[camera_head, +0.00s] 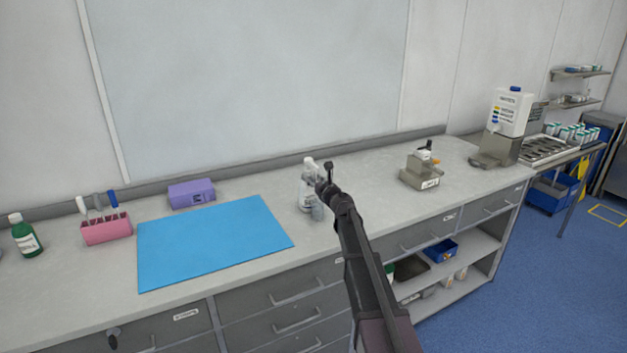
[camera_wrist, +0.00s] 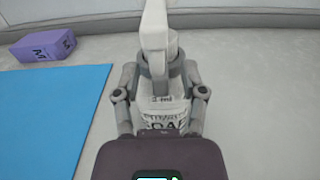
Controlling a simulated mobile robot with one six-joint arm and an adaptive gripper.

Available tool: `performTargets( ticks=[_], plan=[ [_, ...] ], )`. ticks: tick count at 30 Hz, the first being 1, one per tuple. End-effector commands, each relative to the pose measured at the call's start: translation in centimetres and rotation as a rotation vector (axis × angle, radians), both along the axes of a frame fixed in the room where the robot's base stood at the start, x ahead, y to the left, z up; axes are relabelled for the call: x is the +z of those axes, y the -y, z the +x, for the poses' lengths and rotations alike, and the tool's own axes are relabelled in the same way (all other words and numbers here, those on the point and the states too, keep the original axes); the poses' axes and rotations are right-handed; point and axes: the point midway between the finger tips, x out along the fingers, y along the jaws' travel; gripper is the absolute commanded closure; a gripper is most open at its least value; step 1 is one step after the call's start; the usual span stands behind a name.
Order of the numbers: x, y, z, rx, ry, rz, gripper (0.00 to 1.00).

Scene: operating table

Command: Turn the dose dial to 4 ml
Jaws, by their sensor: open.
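A white bottle with a dispenser head (camera_head: 308,163) stands on the counter just right of the blue mat. In the wrist view its white head (camera_wrist: 154,30) rises from a grey collar (camera_wrist: 160,85), which looks like the dose dial. A small marking below the collar seems to read 2 ml, and a printed label (camera_wrist: 162,117) shows lower down. My gripper (camera_head: 322,187) is at the bottle, and in the wrist view its open fingers (camera_wrist: 159,74) stand on either side of the collar. I cannot tell whether they touch it.
The blue mat (camera_head: 210,243) lies left of the bottle, with a purple box (camera_head: 191,193) behind it. A pink rack (camera_head: 106,229) and a green bottle (camera_head: 25,236) stand farther left. A small grey device (camera_head: 420,172) stands to the right. The counter between is clear.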

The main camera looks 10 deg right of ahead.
Motion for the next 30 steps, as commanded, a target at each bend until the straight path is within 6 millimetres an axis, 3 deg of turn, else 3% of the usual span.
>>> performTargets(
  ticks=[12, 14, 18, 30],
  plan=[
    [0.0, -0.16, 0.45, 0.0, 0.0, 0.0, 0.46],
    [0.0, -0.14, 0.46, 0.0, 0.0, 0.0, 0.61],
    [0.0, -0.08, 0.45, -0.001, 0.0, 0.0, 1.0],
    [0.0, 0.0, 0.52, 0.011, 0.0, 0.0, 1.0]
  ],
)
